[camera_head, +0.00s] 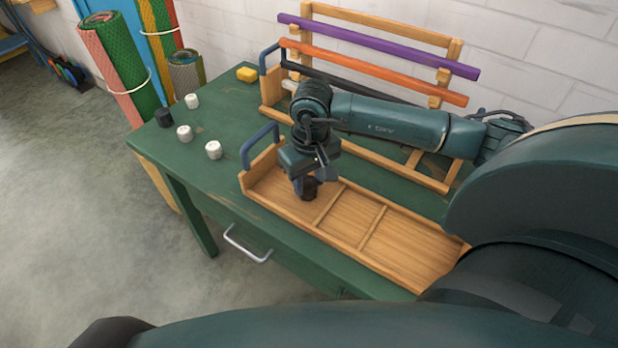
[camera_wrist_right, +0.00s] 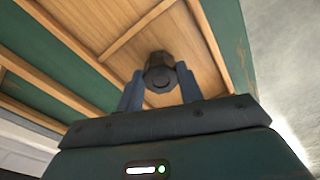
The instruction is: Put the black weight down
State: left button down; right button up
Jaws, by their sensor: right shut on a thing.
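My right gripper (camera_head: 309,184) reaches down over the wooden tray (camera_head: 398,240) and is shut on a black weight (camera_head: 308,191). The weight is in the tray's left compartment, at or close above its floor; I cannot tell whether it touches. In the right wrist view the black weight (camera_wrist_right: 159,72) sits between the two fingers of the gripper (camera_wrist_right: 160,88), with the wooden floor behind it. Another black weight (camera_head: 164,117) stands on the green table near its left corner. My left gripper is not in view.
A wooden rack (camera_head: 455,50) with purple, orange and black bars stands at the back. The tray's middle and right compartments are empty. Rolled mats (camera_head: 110,65) stand beyond the table.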

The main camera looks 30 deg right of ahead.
aim_at(311, 185)
jog(key=o, duration=1.3)
jog(key=shift+c, duration=0.2)
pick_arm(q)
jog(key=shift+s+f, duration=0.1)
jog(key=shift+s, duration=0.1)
pick_arm(e)
jog(key=shift+r+p, duration=0.1)
jog(key=shift+p, duration=0.2)
jog(key=shift+r, duration=0.3)
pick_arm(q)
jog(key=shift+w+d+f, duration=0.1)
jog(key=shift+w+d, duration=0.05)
pick_arm(e)
notch_tip(311, 185, up, 11)
jog(key=shift+s+r, duration=0.2)
jog(key=shift+s, duration=0.15)
